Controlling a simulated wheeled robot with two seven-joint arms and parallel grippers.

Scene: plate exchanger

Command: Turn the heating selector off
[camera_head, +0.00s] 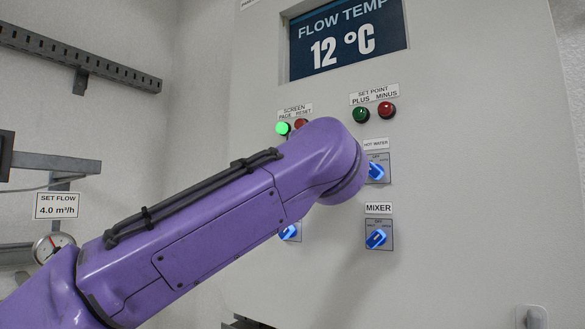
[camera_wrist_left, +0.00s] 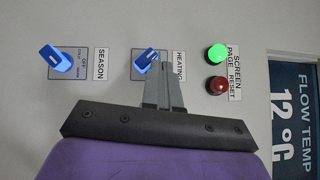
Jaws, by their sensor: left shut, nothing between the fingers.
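The heating selector (camera_wrist_left: 146,60) is a blue knob with a white pointer line on a grey plate, beside the HEATING label (camera_wrist_left: 179,66) in the left wrist view. That view is turned on its side. My left gripper (camera_wrist_left: 158,66) is shut and empty, its grey fingertips right at the edge of the heating knob and overlapping its plate. I cannot tell whether they touch the knob. In the head view my purple left arm covers the heating selector, and the gripper is hidden behind it. My right gripper is not in view.
The SEASON knob (camera_wrist_left: 56,62) is beside the heating selector. The green PAGE button (camera_wrist_left: 217,54) and red RESET button (camera_wrist_left: 217,84) are on its other side. The HOT WATER knob (camera_head: 376,171) and MIXER knob (camera_head: 377,238) are to the arm's right. The display (camera_head: 345,40) reads 12 °C.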

